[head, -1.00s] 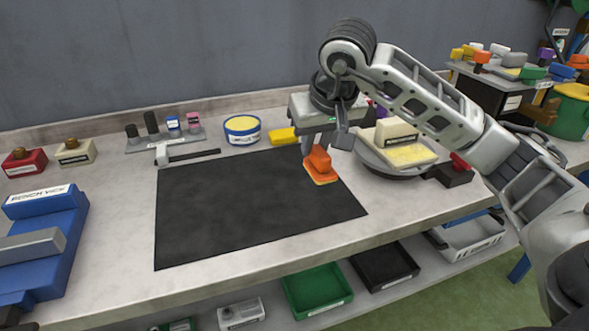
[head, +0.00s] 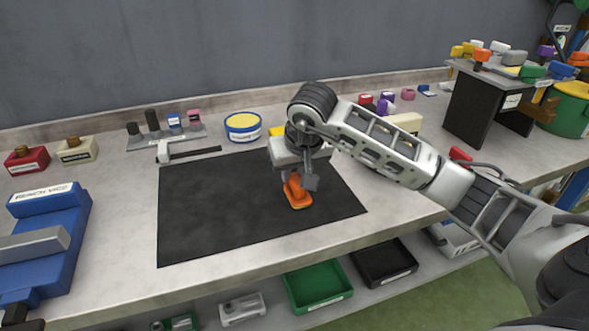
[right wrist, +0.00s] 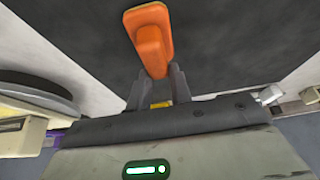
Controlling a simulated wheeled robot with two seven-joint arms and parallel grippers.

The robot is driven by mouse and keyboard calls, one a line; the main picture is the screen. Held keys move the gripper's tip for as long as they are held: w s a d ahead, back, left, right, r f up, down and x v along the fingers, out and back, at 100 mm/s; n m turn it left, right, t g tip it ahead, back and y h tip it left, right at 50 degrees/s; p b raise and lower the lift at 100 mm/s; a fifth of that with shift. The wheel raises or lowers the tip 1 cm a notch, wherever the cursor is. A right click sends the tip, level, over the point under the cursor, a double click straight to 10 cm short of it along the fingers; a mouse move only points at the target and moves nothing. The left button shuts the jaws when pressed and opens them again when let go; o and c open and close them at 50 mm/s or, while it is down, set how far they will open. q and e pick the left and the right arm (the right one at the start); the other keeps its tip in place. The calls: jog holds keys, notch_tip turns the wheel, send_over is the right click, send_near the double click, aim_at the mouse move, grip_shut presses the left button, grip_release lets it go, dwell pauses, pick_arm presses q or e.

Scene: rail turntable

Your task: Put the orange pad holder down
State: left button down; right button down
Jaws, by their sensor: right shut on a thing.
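The orange pad holder (head: 298,194) is over the right part of the black mat (head: 225,205). I cannot tell whether it touches the mat. My right gripper (head: 296,180) is shut on its upper part, coming from above. In the right wrist view the pad holder (right wrist: 151,38) sits between the two dark fingertips of my right gripper (right wrist: 158,76), with a yellowish edge along its base. My left gripper is not in view.
A blue bench vice (head: 42,235) stands at the left. A hammer (head: 185,155), a yellow-topped round tin (head: 242,127) and a tool rack (head: 165,135) lie behind the mat. Most of the mat is clear.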

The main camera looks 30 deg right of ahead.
aim_at(302, 201)
jog(key=shift+f, duration=0.15)
jog(key=c, duration=1.4)
grip_release()
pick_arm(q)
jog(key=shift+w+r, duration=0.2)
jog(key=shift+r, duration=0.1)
pick_arm(e)
jog(key=shift+o, duration=0.7)
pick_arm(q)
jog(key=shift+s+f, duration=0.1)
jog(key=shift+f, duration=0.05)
pick_arm(e)
jog(key=v, duration=1.2)
jog(key=shift+s+a, duration=0.1)
